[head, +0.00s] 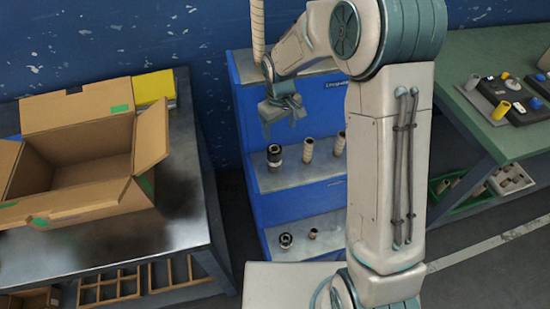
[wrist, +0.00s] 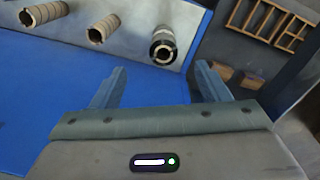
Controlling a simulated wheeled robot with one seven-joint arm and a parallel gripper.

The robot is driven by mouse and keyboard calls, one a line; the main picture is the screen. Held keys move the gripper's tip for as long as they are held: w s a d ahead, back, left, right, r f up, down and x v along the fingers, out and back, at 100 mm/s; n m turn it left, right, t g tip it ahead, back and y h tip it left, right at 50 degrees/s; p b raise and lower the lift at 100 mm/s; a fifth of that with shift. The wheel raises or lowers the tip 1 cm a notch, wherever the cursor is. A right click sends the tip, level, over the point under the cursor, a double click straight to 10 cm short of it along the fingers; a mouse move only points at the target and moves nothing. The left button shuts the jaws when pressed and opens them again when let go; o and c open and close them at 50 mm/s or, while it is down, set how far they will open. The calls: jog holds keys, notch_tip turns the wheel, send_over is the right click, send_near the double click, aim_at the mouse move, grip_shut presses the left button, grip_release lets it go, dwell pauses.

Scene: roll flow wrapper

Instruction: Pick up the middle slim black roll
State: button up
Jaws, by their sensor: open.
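A black roll (head: 274,156) with a pale core stands at the left end of the middle shelf of the blue stepped rack (head: 250,125). It also shows in the wrist view (wrist: 163,45), ahead of my fingers and between their lines. Another dark roll (head: 286,240) stands on the lower shelf. My gripper (head: 283,108) hangs above the middle shelf. In the wrist view my gripper (wrist: 161,67) is open, with nothing between the fingers and a gap to the roll. I cannot tell which dark roll counts as slim.
Beige rolls (head: 308,150) (head: 339,144) stand right of the black roll on the same shelf. A tall beige roll (head: 257,30) rises at the top. An open cardboard box (head: 80,150) sits on the left table. A green table (head: 490,70) stands right.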

aim_at(273, 152)
jog(key=shift+n, duration=0.4)
jog(key=f, duration=0.1)
jog(key=w+a+f, duration=0.1)
jog(key=a+f, duration=0.1)
jog(key=f, duration=0.1)
jog(key=shift+w, duration=0.15)
notch_tip(273, 152, down, 8)
jog(key=shift+r, duration=0.1)
jog(key=shift+w+d+f+p, duration=0.1)
jog(key=shift+w+f+p, duration=0.1)
jog(key=shift+f, duration=1.25)
jog(key=shift+w+d+f+p, duration=0.1)
jog(key=shift+w+f, duration=0.05)
jog(key=shift+f, duration=1.25)
jog(key=c, duration=1.2)
jog(key=shift+o, duration=0.2)
jog(key=shift+r, duration=0.2)
